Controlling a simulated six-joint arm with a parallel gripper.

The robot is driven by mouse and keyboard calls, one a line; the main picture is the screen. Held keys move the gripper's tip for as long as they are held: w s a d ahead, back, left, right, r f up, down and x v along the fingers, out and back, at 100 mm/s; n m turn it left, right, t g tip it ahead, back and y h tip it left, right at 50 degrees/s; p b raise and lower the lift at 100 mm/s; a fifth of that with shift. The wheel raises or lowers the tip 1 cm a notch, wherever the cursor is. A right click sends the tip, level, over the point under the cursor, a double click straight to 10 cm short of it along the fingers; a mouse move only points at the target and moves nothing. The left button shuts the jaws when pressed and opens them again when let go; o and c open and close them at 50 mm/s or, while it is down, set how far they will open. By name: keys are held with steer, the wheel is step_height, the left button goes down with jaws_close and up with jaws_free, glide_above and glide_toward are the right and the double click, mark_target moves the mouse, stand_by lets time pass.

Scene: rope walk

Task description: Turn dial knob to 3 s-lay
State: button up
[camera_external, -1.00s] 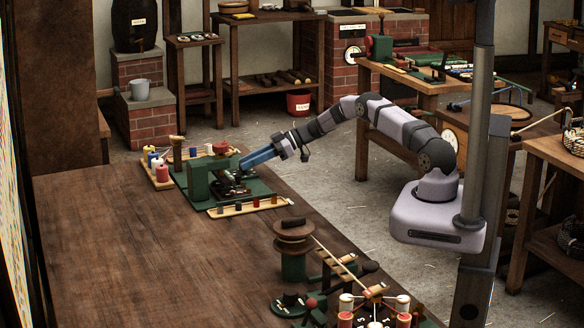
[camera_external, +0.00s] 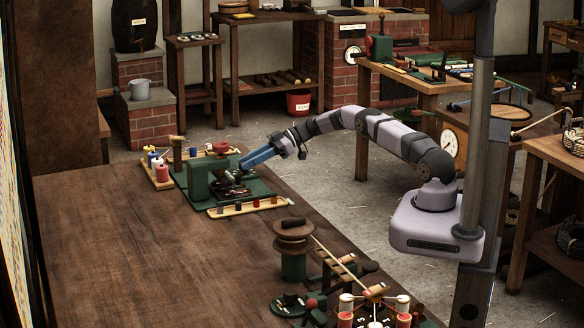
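A green machine (camera_external: 198,180) stands on a green base plate at the far end of the long brown table. A dial-like disc with small white marks (camera_external: 375,323) shows at the bottom edge, partly cut off.
A brown-topped green post (camera_external: 293,250) and other rope gear stand at the near right. The table's left and middle (camera_external: 150,250) are clear.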

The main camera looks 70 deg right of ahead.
steer(key=o, duration=0.4)
steer(key=shift+b+v, duration=0.55)
steer(key=shift+v, duration=3.1)
